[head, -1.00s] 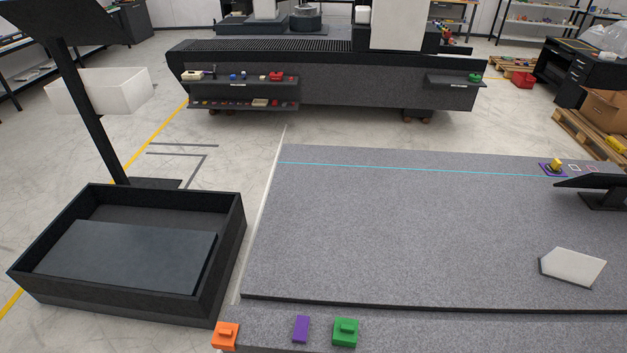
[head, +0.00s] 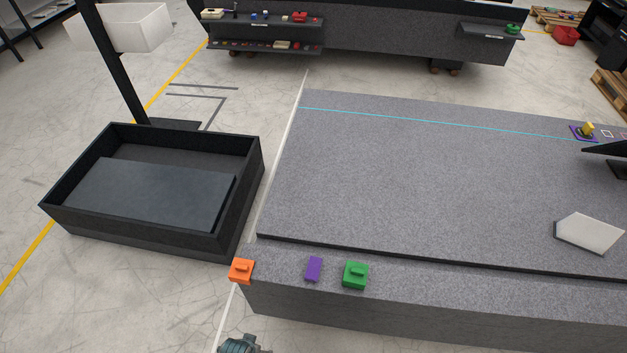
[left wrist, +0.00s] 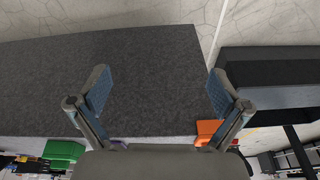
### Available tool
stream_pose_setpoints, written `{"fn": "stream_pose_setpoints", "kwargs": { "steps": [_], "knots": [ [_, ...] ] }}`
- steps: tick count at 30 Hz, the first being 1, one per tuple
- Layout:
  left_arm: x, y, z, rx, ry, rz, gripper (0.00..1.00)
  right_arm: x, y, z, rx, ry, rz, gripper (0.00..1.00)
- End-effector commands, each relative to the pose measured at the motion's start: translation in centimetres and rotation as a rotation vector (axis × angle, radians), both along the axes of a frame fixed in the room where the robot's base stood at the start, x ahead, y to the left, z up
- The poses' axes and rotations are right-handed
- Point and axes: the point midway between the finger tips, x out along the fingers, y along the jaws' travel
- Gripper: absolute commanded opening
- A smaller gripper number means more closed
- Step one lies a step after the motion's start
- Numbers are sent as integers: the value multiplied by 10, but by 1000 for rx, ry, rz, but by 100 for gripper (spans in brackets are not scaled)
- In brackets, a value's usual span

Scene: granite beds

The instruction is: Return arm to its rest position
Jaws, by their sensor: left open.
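My left gripper (left wrist: 158,82) is open and empty in the left wrist view, its two blue-padded fingers spread wide over the grey granite. In the head view only a small teal-grey part of my arm shows at the bottom edge, left of the granite bed (head: 430,180). An orange block (head: 241,270), a purple block (head: 314,269) and a green block (head: 355,275) sit along the bed's front ledge. In the left wrist view the orange block (left wrist: 207,128) shows by the right finger, and the green block (left wrist: 64,150) at lower left. My right gripper is not in view.
A black open bin (head: 250,188) with a dark slab inside stands left of the bed. A white plate (head: 588,234) lies on the bed's right. Clear floor lies between bin, bed and machine.

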Motion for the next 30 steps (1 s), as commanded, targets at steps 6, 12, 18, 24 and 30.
{"fn": "stream_pose_setpoints", "kwargs": {
  "steps": [6,12,18,24,30],
  "knots": [
    [-18,1,-96,3,47,-7,100,0,0,0,0,-1,0,40],
    [-71,8,-201,8,96,-17,100,1,0,0,0,-2,0,40],
    [-116,15,-250,10,122,-24,100,1,0,1,1,-3,0,40],
    [-128,17,-259,11,126,-25,100,1,0,1,1,-3,0,40],
    [-128,17,-258,12,127,-25,100,1,1,1,1,-3,0,40]
  ]
}}
